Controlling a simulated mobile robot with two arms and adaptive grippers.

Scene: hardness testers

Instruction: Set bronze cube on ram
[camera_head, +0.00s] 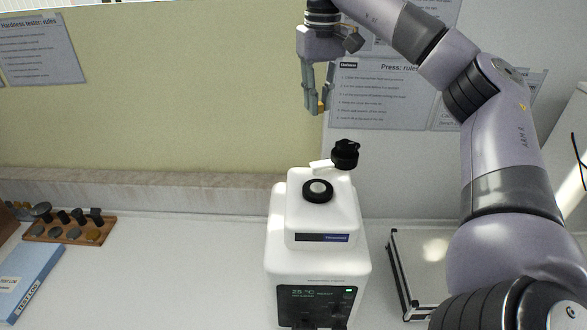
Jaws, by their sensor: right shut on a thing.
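My right gripper (318,106) is raised high in front of the back wall, at the upper middle of the head view, with its fingers pointing down. It is shut on a small bronze-gold piece (321,106), which seems to be the bronze cube. The fingers hide most of the piece, so its full shape cannot be told. I cannot make out the ram in this view. My left gripper is not in view.
A white instrument (281,232) with a dark display and a black knob stands below my right gripper. A metal-framed flat plate (397,270) lies to its right, partly behind my arm. A wooden rack (105,228) of weights and a blue book (40,275) lie left. Counter between is clear.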

